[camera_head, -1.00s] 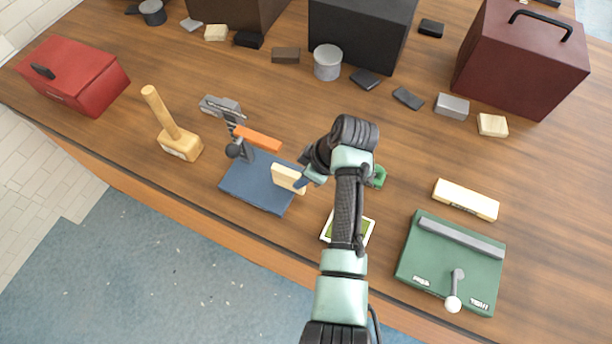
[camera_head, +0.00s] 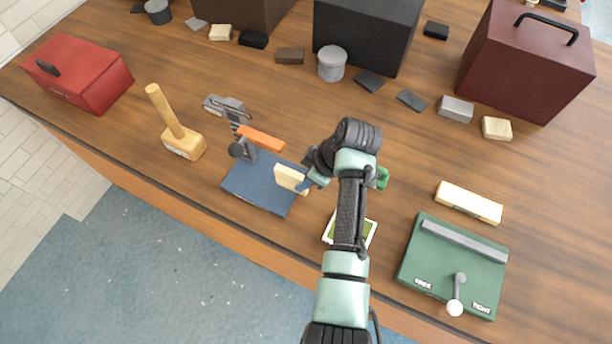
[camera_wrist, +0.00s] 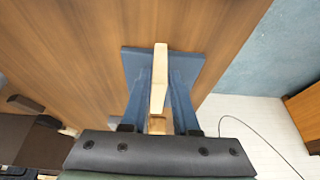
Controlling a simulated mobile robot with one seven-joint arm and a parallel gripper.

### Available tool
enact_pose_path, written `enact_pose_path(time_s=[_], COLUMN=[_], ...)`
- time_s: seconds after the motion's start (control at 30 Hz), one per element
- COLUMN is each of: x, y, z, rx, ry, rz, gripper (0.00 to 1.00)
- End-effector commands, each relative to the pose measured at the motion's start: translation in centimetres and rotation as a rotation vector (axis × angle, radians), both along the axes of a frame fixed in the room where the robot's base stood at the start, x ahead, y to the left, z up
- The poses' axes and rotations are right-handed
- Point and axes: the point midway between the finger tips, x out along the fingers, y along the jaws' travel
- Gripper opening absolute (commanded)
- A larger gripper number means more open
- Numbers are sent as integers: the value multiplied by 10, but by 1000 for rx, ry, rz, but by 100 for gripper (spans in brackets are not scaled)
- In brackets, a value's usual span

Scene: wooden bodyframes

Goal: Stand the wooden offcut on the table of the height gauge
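The wooden offcut (camera_head: 291,179) is a pale, flat block. It is upright over the blue base table (camera_head: 245,186) of the height gauge, near its right side. The gauge's post stands at the back of that table, with an orange arm (camera_head: 261,138) reaching out to the right. My gripper (camera_head: 306,183) is at the offcut's right side. In the wrist view, the offcut (camera_wrist: 159,78) lies between the two blue fingers (camera_wrist: 160,88), very close to both. Blue fingers over blue table hide whether they touch it. The offcut's lower edge is not clearly visible.
A mallet (camera_head: 182,142) stands left of the gauge. A green fixture with a lever (camera_head: 453,265) and a pale bar (camera_head: 468,202) are at right. A card (camera_head: 368,232) lies partly under my arm. Boxes and small blocks line the back.

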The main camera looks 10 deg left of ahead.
Motion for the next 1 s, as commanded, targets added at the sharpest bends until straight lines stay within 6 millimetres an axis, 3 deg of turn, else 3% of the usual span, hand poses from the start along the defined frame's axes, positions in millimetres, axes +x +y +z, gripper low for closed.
enact_pose_path(time_s=[0.03,0.13,0.57,1.0], x=[0,0,0,-10], y=[0,0,-4,-37], z=[0,0,9,91], rx=[0,0,1,-1], ry=[1,1,-3,-6], rz=[0,0,-1,0], gripper=[39,56,56,56])
